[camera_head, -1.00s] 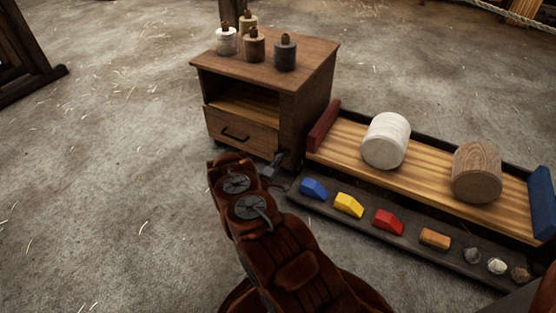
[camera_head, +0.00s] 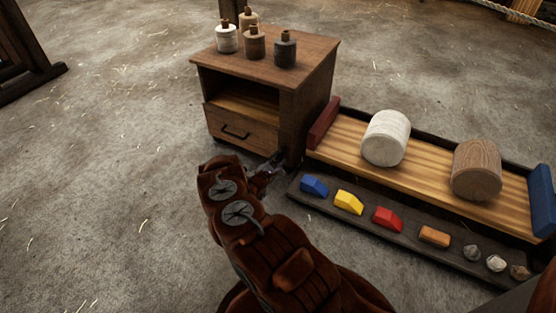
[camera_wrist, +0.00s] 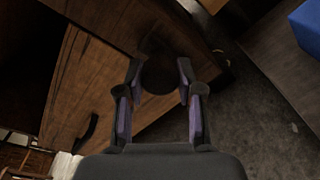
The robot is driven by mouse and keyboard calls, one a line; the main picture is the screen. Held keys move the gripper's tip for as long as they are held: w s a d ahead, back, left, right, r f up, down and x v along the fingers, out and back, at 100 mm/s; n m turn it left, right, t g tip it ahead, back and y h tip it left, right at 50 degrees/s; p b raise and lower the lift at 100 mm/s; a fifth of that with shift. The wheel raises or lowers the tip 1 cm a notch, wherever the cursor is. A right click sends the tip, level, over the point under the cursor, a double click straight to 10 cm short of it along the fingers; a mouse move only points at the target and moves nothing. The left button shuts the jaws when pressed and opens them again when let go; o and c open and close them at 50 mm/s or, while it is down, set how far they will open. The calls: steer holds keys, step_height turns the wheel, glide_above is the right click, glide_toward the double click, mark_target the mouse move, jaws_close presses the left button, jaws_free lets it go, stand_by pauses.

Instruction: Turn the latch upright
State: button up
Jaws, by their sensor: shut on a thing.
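The wooden cabinet (camera_head: 288,110) stands in the middle of the head view, with a closed drawer (camera_head: 240,132) below an open shelf. My gripper (camera_head: 272,165) is low at the cabinet's front right corner. In the wrist view, my gripper's fingers (camera_wrist: 160,82) stand on either side of a dark round piece, the latch (camera_wrist: 160,70), against the wooden front. The gripper is shut on it. The latch's outline is dark and partly hidden, so its angle is hard to tell. In the head view my arm and gripper hide it.
Several small bottles (camera_head: 255,43) stand on the cabinet top. To the right is a low wooden bench (camera_head: 425,165) with a white and a brown cylinder. A dark strip (camera_head: 335,208) in front carries coloured blocks and stones.

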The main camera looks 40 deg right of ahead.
steer(key=shift+a+n, duration=0.1)
steer(key=shift+n, duration=0.4)
steer(key=o, duration=1.2)
steer(key=v, duration=1.2)
steer(key=shift+f, duration=0.1)
